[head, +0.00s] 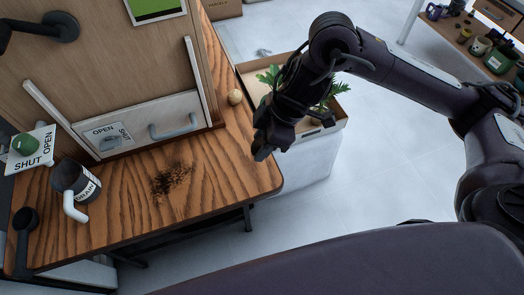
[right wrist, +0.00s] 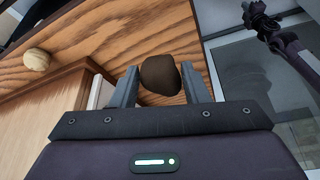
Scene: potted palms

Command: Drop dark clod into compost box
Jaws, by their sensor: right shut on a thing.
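My right gripper (head: 262,150) hangs over the right end of the wooden table and is shut on the dark clod (right wrist: 160,75). The brown, rounded clod sits between both fingers in the right wrist view and is hidden by the gripper in the head view. A box with tan rims (head: 341,127) and green leaves stands right of the table, partly behind my right forearm. I cannot read a label on it or tell whether it is the compost box. My left gripper (right wrist: 262,20) appears small at the upper right of the right wrist view, its fingers unclear.
The wooden table (head: 225,165) carries a dark crumb patch (head: 172,178), a pale round ball (head: 235,97), a dark mug-like can (head: 75,185) and a black scoop (head: 25,222). A wooden cabinet with a handled drawer (head: 150,125) stands behind. A shelf with pots (head: 498,62) is at far right.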

